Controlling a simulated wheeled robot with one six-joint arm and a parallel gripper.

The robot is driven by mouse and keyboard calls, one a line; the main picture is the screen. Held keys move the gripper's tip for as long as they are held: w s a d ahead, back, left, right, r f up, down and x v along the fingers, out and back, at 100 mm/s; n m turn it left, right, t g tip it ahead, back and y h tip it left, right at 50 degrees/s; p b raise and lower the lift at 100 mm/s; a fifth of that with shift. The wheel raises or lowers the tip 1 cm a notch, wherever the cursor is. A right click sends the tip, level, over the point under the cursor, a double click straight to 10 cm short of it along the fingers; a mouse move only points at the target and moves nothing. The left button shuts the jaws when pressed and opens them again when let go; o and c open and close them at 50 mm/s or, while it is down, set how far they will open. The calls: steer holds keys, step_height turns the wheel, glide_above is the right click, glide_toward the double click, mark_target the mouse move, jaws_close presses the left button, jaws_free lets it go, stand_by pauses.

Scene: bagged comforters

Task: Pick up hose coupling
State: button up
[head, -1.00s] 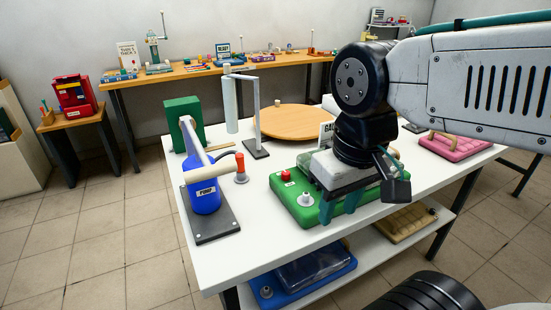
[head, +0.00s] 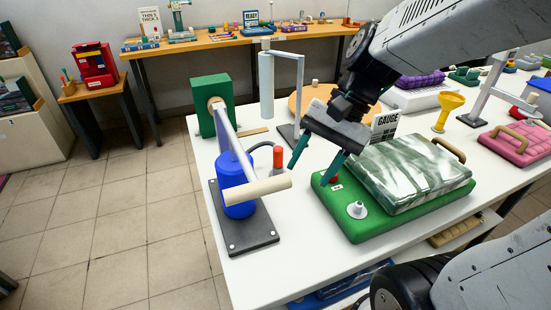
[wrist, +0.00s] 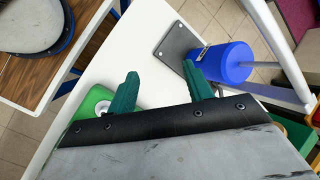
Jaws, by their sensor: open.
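An orange-red coupling (head: 278,160) stands upright on the white table at the end of a dark hose (head: 262,146) arching from the blue pump (head: 237,190). I take it for the hose coupling. My gripper (head: 310,178) is open and empty, just right of the coupling and apart from it, above the table by the left edge of the green base (head: 395,225). In the wrist view, my gripper's teal fingers (wrist: 160,70) are spread over bare white table. The pump (wrist: 228,62) shows there at right; I cannot make out the coupling.
The pump's cream handle (head: 257,189) sticks out in front of the coupling. A grey stand (head: 297,95) rises behind it. The green base carries a marbled green bag (head: 410,170) and a white fitting (head: 357,210).

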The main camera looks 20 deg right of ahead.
steer(key=w+d+f+m+t+y, duration=0.2)
steer(key=w+f+m+y, duration=0.2)
steer(key=w+m, duration=0.5)
steer(key=m+t+y, duration=0.2)
steer(key=m+t, duration=0.3)
steer(key=m, duration=0.2)
glide_toward(281, 148)
steer(key=x, duration=1.1)
steer(key=shift+w, duration=0.1)
steer(key=c, duration=1.1)
